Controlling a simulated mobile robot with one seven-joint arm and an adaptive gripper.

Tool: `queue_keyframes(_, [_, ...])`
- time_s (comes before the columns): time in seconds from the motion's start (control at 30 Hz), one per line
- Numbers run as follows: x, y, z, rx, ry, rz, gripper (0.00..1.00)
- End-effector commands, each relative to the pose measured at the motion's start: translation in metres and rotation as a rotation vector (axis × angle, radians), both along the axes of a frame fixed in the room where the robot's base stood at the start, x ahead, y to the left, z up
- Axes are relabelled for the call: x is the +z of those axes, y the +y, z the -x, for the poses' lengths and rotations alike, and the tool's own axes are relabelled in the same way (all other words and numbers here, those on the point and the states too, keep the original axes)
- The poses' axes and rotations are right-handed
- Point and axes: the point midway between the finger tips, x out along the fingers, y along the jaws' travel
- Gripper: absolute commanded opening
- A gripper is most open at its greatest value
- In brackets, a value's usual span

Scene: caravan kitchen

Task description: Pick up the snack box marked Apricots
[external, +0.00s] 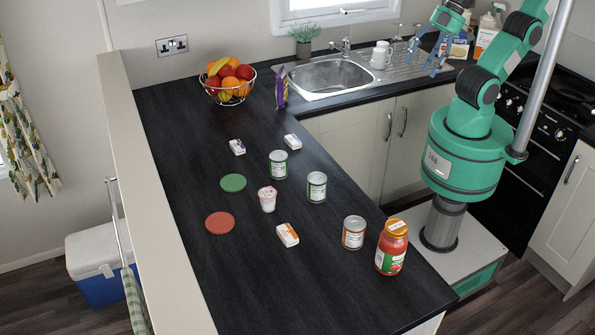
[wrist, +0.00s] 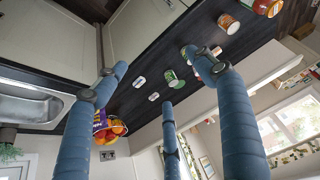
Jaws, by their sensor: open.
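Three small snack boxes lie on the dark counter in the external view; their lettering is too small to read. One is orange and white (external: 288,235), near the front middle. One is white with a dark purple part (external: 237,146), and one is white and grey (external: 292,141), both farther back. Two small pale boxes also show in the wrist view, one (wrist: 139,82) left of the other (wrist: 154,97). My gripper (external: 430,58) is open and empty, raised by the sink's drainboard, well away from the boxes. Its blue fingers (wrist: 150,82) are spread in the wrist view.
Cans (external: 317,187), a red jar (external: 391,250), a white-and-pink cup (external: 268,199), a green disc (external: 233,183) and a red disc (external: 220,223) stand around the boxes. A fruit basket (external: 229,96) and purple packet (external: 281,87) are behind. The counter's front left is clear.

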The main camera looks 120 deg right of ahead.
Motion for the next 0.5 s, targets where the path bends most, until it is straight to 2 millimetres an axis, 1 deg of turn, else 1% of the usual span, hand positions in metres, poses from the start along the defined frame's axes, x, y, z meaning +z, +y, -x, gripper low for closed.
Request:
queue_keyframes(0.17, [0.001, 0.000, -0.001, -0.003, 0.001, -0.001, 0.70])
queue_keyframes(0.27, [0.004, 0.001, -0.005, -0.011, 0.004, -0.007, 0.70])
queue_keyframes(0.37, [0.008, 0.002, -0.013, -0.031, 0.013, -0.019, 0.70])
queue_keyframes(0.5, [0.018, 0.004, -0.033, -0.078, 0.032, -0.046, 0.70])
